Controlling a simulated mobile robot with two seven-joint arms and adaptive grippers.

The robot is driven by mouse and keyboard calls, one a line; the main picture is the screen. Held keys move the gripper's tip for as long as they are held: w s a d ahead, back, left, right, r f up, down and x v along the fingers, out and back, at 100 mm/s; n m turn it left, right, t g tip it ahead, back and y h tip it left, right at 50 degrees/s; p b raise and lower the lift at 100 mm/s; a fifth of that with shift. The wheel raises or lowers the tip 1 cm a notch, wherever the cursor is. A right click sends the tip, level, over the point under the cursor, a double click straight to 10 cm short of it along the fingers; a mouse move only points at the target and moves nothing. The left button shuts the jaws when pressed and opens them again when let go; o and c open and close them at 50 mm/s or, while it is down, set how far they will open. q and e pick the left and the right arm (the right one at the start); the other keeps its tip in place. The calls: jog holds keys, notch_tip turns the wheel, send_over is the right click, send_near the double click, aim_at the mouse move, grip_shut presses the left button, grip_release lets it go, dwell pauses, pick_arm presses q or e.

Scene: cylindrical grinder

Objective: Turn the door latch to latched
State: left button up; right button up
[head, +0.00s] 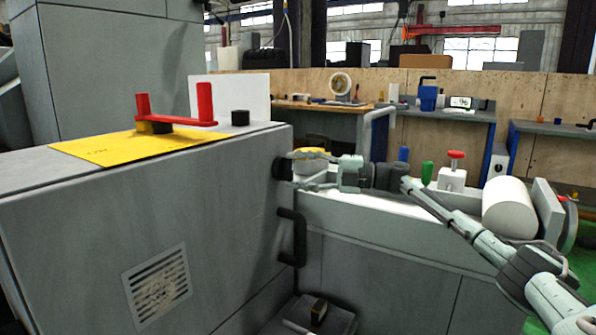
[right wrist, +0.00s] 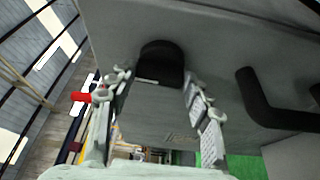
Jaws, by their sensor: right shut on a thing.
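The door latch (head: 281,168) is a short dark round knob on the right-hand side face of the grey machine housing, near its top corner. In the right wrist view the latch (right wrist: 162,62) stands out from the grey panel between my fingers. My right gripper (head: 302,170) reaches it from the right and is shut on it, one finger on each side; the gripper also shows in the right wrist view (right wrist: 156,84). The fingers hide part of the knob, and I cannot tell its turn angle. My left gripper is not in view.
A black door handle (head: 292,238) sits just below the latch. A red crank (head: 176,112) and a yellow sheet (head: 105,147) are on the housing top. A white cylinder (head: 509,208), a red-topped button (head: 455,164) and a green bottle (head: 427,173) are near my right arm.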

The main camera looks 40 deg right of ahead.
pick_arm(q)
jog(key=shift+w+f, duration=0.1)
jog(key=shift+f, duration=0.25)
pick_arm(e)
jog(key=shift+n, duration=0.4)
jog(key=o, duration=1.2)
jog(key=shift+c, duration=0.2)
jog(key=v, duration=1.2)
jog(key=shift+r, duration=0.3)
